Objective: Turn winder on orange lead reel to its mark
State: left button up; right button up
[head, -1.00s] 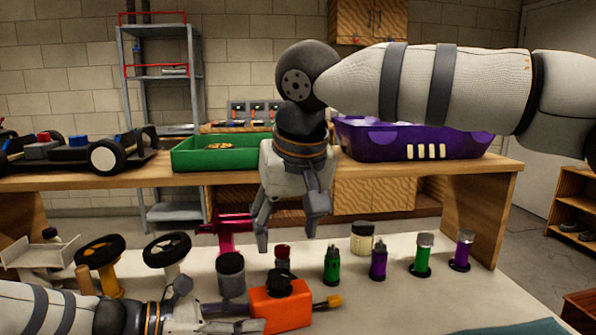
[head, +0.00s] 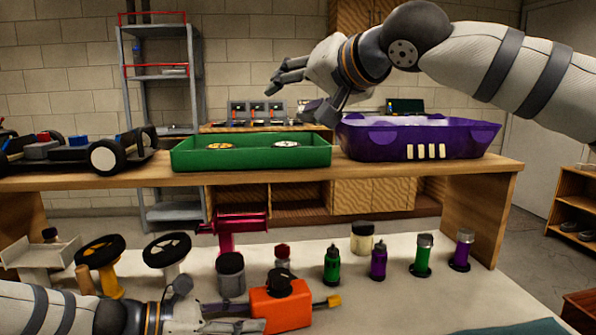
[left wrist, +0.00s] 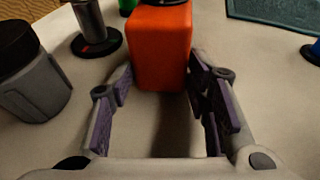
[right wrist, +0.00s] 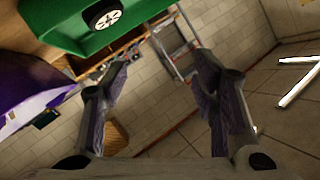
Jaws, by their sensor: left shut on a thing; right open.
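The orange lead reel (head: 283,312) stands on the near white table, with a black winder (head: 279,284) on top and a yellow plug (head: 333,301) at its right side. It also shows in the left wrist view (left wrist: 160,45), where the winder is mostly cut off at the top edge. My left gripper (head: 246,316) is shut on the reel from the left, a finger on either side of the box. The winder's mark is too small to make out. My right gripper (head: 303,98) is open and empty, raised above the green tray and purple bin, well away from the reel.
A grey jar (head: 230,274) stands close behind the reel. Green and purple cylinders (head: 332,265) stand in a row to its right. A green tray (head: 251,155) with two wheels and a purple bin (head: 418,140) sit on the back bench. The table front right is clear.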

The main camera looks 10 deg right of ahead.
dwell(0.4)
jog(key=n+g+h, duration=0.3)
jog(key=g+h, duration=0.3)
jog(key=g, duration=0.3)
send_near(280, 275)
jog(key=x, duration=0.7)
jog(key=shift+w+f, duration=0.15)
jog(key=shift+f, duration=0.2)
jog(key=shift+w+f, duration=0.15)
jog(key=shift+f, duration=0.2)
jog(key=c, duration=1.2)
